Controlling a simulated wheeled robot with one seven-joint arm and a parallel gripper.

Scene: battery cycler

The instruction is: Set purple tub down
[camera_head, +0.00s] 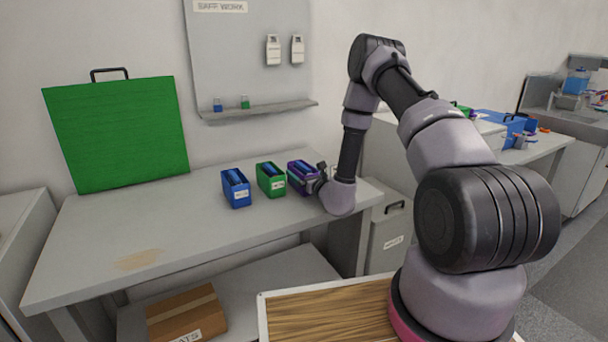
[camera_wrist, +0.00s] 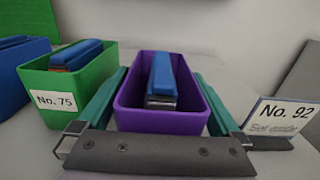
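The purple tub (camera_head: 302,170) is at the right end of a row on the grey bench, with a blue block inside it. In the wrist view the purple tub (camera_wrist: 160,119) sits between the two teal finger pads of my gripper (camera_wrist: 160,100). The pads lie along its two long sides and look shut on it. The tub looks upright and at or very near bench height; I cannot tell whether its base touches. In the head view my gripper (camera_head: 318,180) partly hides it.
A green tub (camera_head: 270,179), labelled No. 75 in the wrist view (camera_wrist: 83,95), stands just left. A blue tub (camera_head: 236,188) stands beyond it. A card reading No. 92 (camera_wrist: 277,116) stands right of the purple tub. The bench's left part (camera_head: 130,228) is mostly clear.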

